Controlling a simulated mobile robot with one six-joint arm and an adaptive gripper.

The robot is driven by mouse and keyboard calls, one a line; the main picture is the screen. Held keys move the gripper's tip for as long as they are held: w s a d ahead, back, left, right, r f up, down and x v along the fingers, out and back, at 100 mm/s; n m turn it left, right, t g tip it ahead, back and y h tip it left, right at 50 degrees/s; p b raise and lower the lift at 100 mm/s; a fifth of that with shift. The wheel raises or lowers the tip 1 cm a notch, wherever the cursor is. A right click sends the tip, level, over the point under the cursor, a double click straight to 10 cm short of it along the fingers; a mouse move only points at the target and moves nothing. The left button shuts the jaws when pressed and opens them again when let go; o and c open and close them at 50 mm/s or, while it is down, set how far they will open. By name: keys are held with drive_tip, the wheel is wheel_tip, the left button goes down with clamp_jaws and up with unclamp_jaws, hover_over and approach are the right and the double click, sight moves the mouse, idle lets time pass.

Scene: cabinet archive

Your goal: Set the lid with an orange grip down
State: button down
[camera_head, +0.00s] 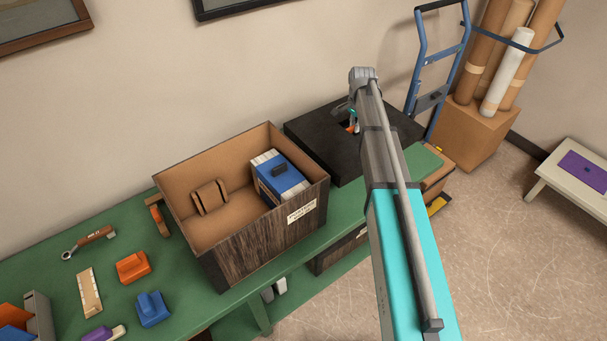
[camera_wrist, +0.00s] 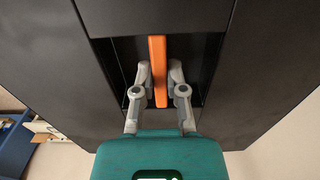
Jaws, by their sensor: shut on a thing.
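The lid (camera_head: 310,130) is a broad black slab with a recess in its top. It is over the right part of the green bench, to the right of the open box (camera_head: 262,245). Its orange grip (camera_wrist: 158,60) is a bar in the recess, seen in the wrist view. My gripper (camera_wrist: 159,78) is shut on this grip, one grey finger on each side. In the head view my gripper (camera_head: 352,122) is partly hidden by my arm. I cannot tell whether the lid touches the bench; its underside is hidden.
The open box holds a blue and white block (camera_head: 282,178) and a brown item (camera_head: 210,197). Orange (camera_head: 133,267) and blue (camera_head: 152,308) pieces lie on the green bench (camera_head: 205,318) at left. A blue hand truck (camera_head: 424,60) stands behind, right of the lid.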

drive_tip(key=shift+f+b, duration=3.1)
drive_tip(key=shift+f, duration=0.05)
drive_tip(key=shift+f+b, duration=1.9)
drive_tip(key=shift+f, duration=0.1)
drive_tip(key=c, duration=0.7)
unclamp_jaws()
drive_tip(key=shift+r, duration=0.2)
wheel_tip(320, 180, up, 12)
drive_tip(key=p, duration=1.2)
